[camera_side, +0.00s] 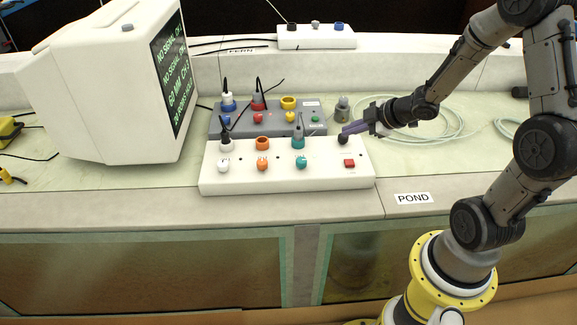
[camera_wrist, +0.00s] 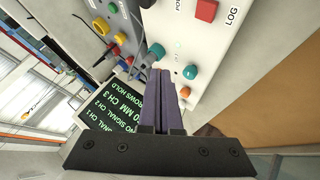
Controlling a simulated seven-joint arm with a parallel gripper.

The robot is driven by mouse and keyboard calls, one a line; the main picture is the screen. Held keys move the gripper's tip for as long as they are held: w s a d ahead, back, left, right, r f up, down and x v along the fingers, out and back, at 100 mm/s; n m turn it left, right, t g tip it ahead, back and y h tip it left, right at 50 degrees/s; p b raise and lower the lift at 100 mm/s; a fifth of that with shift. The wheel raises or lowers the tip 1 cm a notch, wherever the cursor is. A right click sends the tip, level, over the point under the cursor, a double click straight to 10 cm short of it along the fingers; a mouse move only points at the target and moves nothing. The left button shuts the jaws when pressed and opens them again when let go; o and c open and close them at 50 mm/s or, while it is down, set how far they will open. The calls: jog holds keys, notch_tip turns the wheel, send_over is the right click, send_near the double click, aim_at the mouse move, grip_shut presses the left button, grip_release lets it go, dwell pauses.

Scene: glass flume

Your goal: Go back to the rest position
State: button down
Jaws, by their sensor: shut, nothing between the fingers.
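My gripper (camera_side: 347,130) is shut and empty, with its purple fingers pressed together. In the side view its tips are over the right end of the white control box (camera_side: 213,180), close to a black knob (camera_side: 343,139); I cannot tell whether they touch. In the wrist view the closed fingers (camera_wrist: 160,72) point toward the white box (camera_wrist: 232,42), and a teal plug (camera_wrist: 157,50) shows beside the tips. The box also carries a red button (camera_side: 349,163), a teal knob (camera_side: 301,162), an orange knob (camera_side: 262,163) and a white knob (camera_side: 223,165).
A grey box (camera_side: 216,130) with coloured knobs and plugs stands just behind the white box. A white monitor (camera_side: 100,85) stands at the left. A coiled pale hose (camera_side: 462,130) lies on the bench at the right. A small white box (camera_side: 290,42) sits at the back.

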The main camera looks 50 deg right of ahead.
jog(key=s+a+r+m+t+h, duration=0.1)
jog(key=a+r, duration=0.4)
jog(key=r, duration=0.5)
jog(key=s+a+r+m+t+h, duration=0.15)
jog(key=a+r, duration=0.25)
jog(key=r, duration=0.6)
jog(key=s+a+f+m+g+y, duration=0.1)
jog(key=s+a+f+m+g, duration=0.2)
jog(key=s, duration=0.5)
jog(key=s+a+f+m+g+y, duration=0.1)
jog(key=s+a+f+m+g, duration=0.1)
jog(key=s, duration=0.7)
jog(key=shift+a+f+m+g+y, duration=0.35)
jog(key=shift+a+f+m+g, duration=0.05)
jog(key=shift+a+m+g, duration=0.4)
